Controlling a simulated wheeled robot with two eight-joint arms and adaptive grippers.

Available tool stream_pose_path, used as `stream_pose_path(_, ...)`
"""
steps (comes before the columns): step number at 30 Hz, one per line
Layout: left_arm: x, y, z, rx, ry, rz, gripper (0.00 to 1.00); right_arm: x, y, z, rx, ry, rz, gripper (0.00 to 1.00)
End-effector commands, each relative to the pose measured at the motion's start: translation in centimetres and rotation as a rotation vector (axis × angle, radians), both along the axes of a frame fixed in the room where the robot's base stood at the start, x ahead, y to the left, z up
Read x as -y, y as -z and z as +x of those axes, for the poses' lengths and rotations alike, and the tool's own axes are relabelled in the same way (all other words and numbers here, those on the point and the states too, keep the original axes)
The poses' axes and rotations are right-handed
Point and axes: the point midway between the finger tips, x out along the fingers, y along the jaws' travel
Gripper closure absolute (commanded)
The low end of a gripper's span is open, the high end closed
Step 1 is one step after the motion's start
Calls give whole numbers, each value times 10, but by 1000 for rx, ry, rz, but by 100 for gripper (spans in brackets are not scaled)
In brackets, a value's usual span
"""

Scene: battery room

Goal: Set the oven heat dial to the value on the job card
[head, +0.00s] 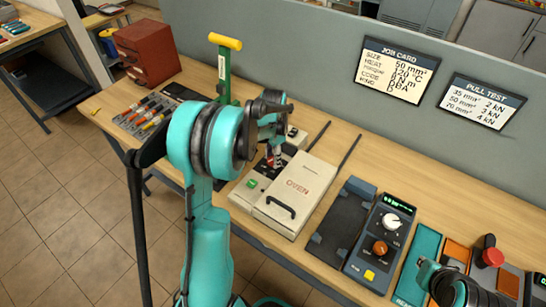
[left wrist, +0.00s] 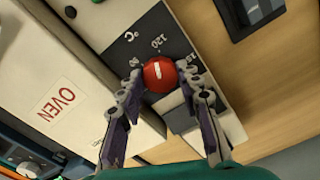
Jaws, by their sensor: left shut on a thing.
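The job card (head: 397,73) on the grey partition reads HEAT 120 °C. The oven (head: 292,192) is a cream box with a black handle on the bench; its lid also shows in the left wrist view (left wrist: 60,100). Its red heat dial (left wrist: 160,74) has a white mark and sits on a dark scale panel (left wrist: 150,40). The mark points toward the top of that picture, roughly at the printed 120; the other numbers are hard to read. My left gripper (left wrist: 165,82) has its fingers on either side of the dial, shut on it. In the head view my left gripper (head: 273,158) partly hides the dial.
A green post with a yellow handle (head: 226,42) stands behind my left arm. A green button (head: 252,183) lies near the oven's left side. A control unit with white and orange knobs (head: 380,240) is to the right, and a red mushroom button (head: 492,256) beyond it.

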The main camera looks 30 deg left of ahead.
Motion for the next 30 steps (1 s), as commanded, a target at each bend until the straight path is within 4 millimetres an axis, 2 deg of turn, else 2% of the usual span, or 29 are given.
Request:
stream_pose_path(12, 0, 0, 0, 0, 162, 0, 94, 0, 0, 0, 0, 0, 0, 100)
stream_pose_path(27, 0, 0, 0, 0, 178, 0, 94, 0, 0, 0, 0, 0, 0, 100)
stream_pose_path(28, 0, 0, 0, 0, 178, 0, 60, 0, 0, 0, 0, 0, 0, 100)
stream_pose_path(30, 0, 0, 0, 0, 178, 0, 44, 0, 0, 0, 0, 0, 0, 100)
